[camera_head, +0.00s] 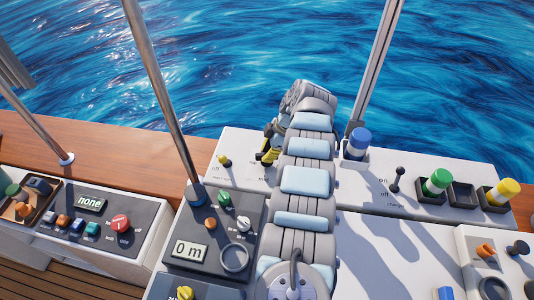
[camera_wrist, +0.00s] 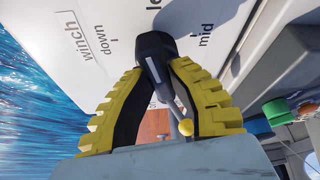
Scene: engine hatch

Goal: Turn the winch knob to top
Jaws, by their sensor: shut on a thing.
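The winch knob (camera_wrist: 154,48) is dark with a pale stripe, and shows between the fingertips in the wrist view. The printed words "winch", "down" and "mid" lie around it on the white panel (camera_wrist: 130,15). My gripper (camera_wrist: 157,58), with yellow ridged fingers and black inner pads, is shut on the knob. In the head view my gripper (camera_head: 268,152) is at the white panel's left part, beside my arm. It hides the knob there, so I cannot read its pointing direction from that view.
A small yellow-tipped lever (camera_head: 225,160) stands left of my gripper; a yellow ball (camera_wrist: 186,127) also shows between the fingers. A dark control box (camera_head: 212,240) with buttons is in front. A blue-topped cylinder (camera_head: 358,142) and black lever (camera_head: 397,178) stand to the right.

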